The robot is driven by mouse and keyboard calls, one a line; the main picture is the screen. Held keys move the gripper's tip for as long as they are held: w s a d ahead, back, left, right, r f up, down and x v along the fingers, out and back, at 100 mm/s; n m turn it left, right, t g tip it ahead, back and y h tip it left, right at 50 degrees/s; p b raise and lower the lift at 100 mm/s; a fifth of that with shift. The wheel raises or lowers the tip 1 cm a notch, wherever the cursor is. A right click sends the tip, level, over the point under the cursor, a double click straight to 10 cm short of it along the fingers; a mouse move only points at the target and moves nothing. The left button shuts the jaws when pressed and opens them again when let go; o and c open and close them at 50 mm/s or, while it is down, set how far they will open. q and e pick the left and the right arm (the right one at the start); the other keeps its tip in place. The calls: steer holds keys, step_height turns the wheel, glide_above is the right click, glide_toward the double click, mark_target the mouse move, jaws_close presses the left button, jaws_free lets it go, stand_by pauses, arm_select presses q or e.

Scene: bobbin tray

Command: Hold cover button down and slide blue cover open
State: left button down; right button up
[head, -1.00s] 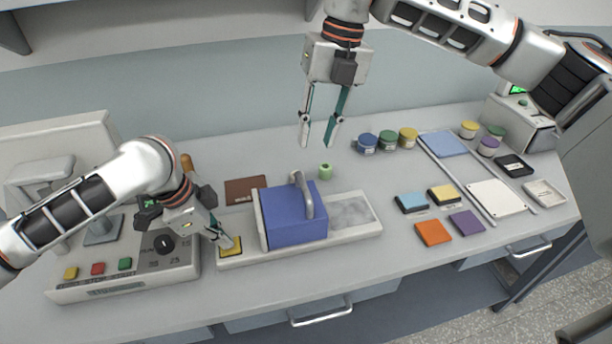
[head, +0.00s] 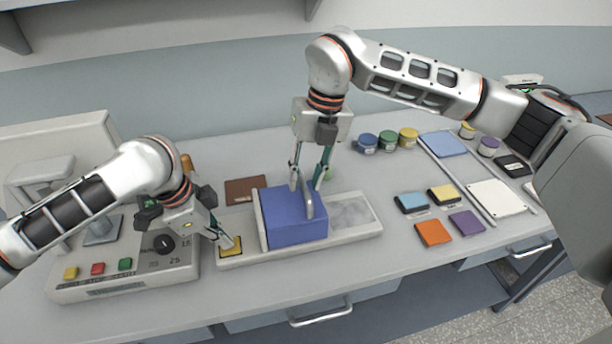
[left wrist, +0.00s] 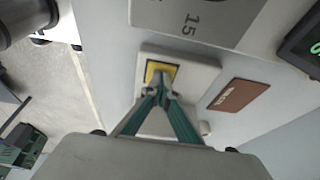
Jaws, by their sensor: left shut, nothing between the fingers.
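The blue cover (head: 290,228) sits on the left part of a pale rail base (head: 355,232), with a grey bar handle (head: 310,200) on top. The yellow cover button (head: 235,252) is at the base's left end. My left gripper (head: 229,243) is shut and empty, its fingertips on the button. In the left wrist view the shut tips (left wrist: 161,82) cover part of the yellow button (left wrist: 153,67). My right gripper (head: 307,186) is open at the handle, its fingers apart on either side of the upper end. I cannot tell whether they touch it.
A control box (head: 150,265) with a dial and coloured buttons stands left of the base. A brown plate (head: 244,189) lies behind the cover. Coloured blocks (head: 433,233) and jars (head: 388,140) stand to the right. The marbled part of the base right of the cover is clear.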

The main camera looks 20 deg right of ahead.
jaws_close()
steer(key=shift+d, duration=2.35)
jaws_free()
steer(key=shift+a, duration=0.1)
step_height(320, 180, up, 12)
steer(key=d, duration=0.2)
steer(key=shift+d, duration=0.2)
arm_select(q)
steer(key=shift+r, duration=0.15)
arm_select(e)
steer(key=shift+f, duration=0.1)
arm_select(q)
steer(key=shift+r, duration=0.75)
